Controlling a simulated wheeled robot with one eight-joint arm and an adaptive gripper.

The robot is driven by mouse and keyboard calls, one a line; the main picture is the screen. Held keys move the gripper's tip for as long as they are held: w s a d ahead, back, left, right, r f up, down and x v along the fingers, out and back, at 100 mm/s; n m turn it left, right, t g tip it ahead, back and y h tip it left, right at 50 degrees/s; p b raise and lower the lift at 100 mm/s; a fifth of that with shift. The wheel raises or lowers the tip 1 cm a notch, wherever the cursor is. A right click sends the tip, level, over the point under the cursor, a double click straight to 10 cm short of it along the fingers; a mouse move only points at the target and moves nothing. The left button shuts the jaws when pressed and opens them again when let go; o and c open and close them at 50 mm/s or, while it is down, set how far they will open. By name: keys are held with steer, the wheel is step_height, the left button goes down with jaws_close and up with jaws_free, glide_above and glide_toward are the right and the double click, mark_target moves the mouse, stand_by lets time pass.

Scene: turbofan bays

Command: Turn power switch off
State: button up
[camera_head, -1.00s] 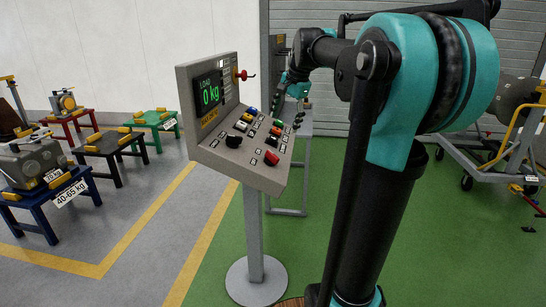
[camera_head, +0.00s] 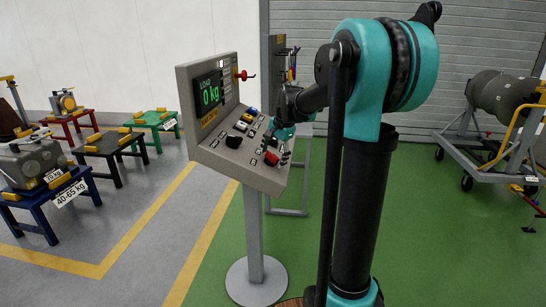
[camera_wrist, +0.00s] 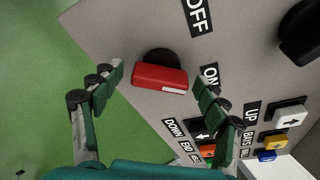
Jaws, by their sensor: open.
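The power switch is a red rotary knob (camera_wrist: 158,79) on a black round base on the sloped grey panel. In the wrist view, the OFF label (camera_wrist: 198,15) is above and right of it, and the ON label (camera_wrist: 210,76) is to its right. A white mark shows at the knob's right end, on the ON side. My gripper (camera_wrist: 157,75) is open, with one finger on each side of the knob; I cannot tell whether they touch it. In the head view, the red knob (camera_head: 271,158) is at the panel's lower right, with my gripper at it.
The control console (camera_head: 238,165) stands on a post. Its screen (camera_head: 209,93) reads 0 kg. A black knob (camera_wrist: 300,32) and several push buttons (camera_wrist: 290,118) sit near the switch. A red emergency-style knob (camera_head: 243,75) is on the upright part. Green floor lies left of the panel in the wrist view.

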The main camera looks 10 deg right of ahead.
steer(key=shift+f, duration=0.15)
steer(key=shift+c, duration=0.2)
steer(key=c, duration=1.1)
steer(key=shift+n, duration=0.3)
steer(key=n, duration=0.2)
steer(key=shift+n+t+y, duration=0.3)
steer(key=shift+n, duration=0.1)
steer(key=n, duration=0.3)
steer(key=shift+n+y, duration=0.3)
steer(key=shift+y, duration=0.1)
steer(key=n, duration=0.3)
steer(key=n+y, duration=0.1)
steer(key=n, duration=0.2)
steer(key=shift+n+y, duration=0.3)
steer(key=shift+n, duration=0.1)
